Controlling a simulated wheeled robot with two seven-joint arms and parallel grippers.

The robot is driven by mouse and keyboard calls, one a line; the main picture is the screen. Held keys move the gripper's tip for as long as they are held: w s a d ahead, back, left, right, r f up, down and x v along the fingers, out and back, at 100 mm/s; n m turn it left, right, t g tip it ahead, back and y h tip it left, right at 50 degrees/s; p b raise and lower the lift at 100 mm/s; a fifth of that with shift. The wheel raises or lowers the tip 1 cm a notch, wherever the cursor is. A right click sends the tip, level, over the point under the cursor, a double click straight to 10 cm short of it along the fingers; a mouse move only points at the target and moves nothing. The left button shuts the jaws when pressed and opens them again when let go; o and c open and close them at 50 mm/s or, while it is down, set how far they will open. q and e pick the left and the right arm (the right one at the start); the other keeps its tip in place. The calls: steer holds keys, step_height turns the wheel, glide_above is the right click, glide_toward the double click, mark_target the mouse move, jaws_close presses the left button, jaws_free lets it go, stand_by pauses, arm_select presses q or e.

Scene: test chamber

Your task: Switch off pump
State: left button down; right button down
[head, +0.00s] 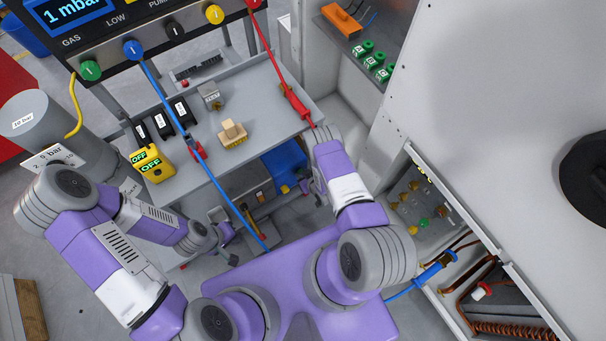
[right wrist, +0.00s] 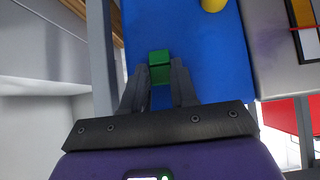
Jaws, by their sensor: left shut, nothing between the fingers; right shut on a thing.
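A blue box (head: 287,160) under the bench top, likely the pump, has a yellow knob (head: 284,189) on it. In the right wrist view, its blue face (right wrist: 205,60) carries a small green block (right wrist: 160,57), which looks like a switch, and the yellow knob (right wrist: 213,4) at the top edge. My right gripper (right wrist: 160,75) is shut on the green block. In the head view my right arm mostly hides this gripper. My left gripper (head: 231,247) is shut and empty, low in front of the bench. A knob panel (head: 150,35) labelled GAS, LOW and PUMP is at the top left.
The grey bench (head: 265,105) holds black switches, a yellow box marked OFF (head: 151,163) and a wooden block (head: 232,132). A blue hose (head: 166,98) and a red hose (head: 275,65) cross it. A grey cylinder (head: 38,118) stands left; a white cabinet (head: 500,90) fills the right.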

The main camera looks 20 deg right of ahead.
steer(key=c, duration=0.9)
jaws_free()
steer(key=p+v, duration=0.3)
steer(key=v, duration=0.4)
steer(key=shift+s+r+p, duration=0.2)
steer(key=shift+p, duration=0.1)
steer(key=s+a+r+m+g+y+p, duration=0.1)
steer(key=s+a+r+g+p, duration=0.1)
steer(key=r, duration=0.6)
steer(key=s+a+r+m+g+y+p, duration=0.1)
steer(key=s+a+r+g+p, duration=0.1)
steer(key=s+a+r+g, duration=0.2)
steer(key=s+a+r+m+g+p, duration=0.2)
steer(key=s+a+r, duration=0.5)
steer(key=r, duration=0.6)
steer(key=shift+g+y, duration=0.4)
